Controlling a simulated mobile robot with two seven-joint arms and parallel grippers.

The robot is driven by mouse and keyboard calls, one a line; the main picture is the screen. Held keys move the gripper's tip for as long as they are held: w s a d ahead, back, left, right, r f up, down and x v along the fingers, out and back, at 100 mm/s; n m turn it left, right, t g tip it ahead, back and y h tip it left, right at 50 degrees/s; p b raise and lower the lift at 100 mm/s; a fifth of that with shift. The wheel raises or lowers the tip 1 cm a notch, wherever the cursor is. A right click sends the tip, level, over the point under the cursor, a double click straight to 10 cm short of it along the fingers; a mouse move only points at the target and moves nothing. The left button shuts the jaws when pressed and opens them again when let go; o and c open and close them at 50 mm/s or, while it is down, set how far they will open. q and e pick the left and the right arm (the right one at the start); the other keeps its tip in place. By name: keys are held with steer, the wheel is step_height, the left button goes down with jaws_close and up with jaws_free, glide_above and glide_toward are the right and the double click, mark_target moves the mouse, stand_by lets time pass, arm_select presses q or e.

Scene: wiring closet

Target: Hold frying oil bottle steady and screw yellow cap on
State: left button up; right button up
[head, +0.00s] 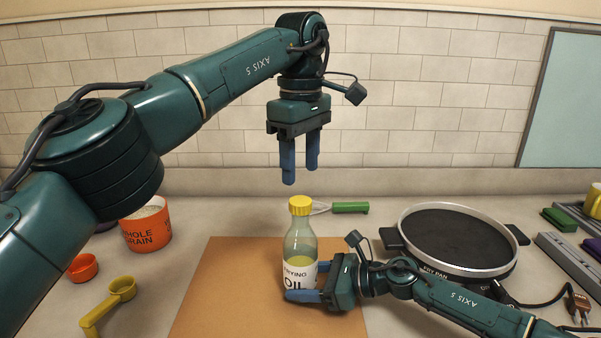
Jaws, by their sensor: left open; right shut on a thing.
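The frying oil bottle (300,247) stands upright on a brown board, its clear body part filled with yellow oil and its label partly covered. The yellow cap (300,205) sits on top of the bottle's neck; I cannot tell how tight it is. My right gripper (302,282) comes in from the right and is shut on the lower part of the bottle. My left gripper (299,175) is open and empty, pointing down above the cap and apart from it.
The brown board (225,285) has clear room left of the bottle. A frying pan (455,240) stands at the right. A green-handled utensil (349,207) lies behind the bottle.

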steer(key=o, duration=1.2)
steer(key=v, duration=1.2)
steer(key=shift+s, duration=0.1)
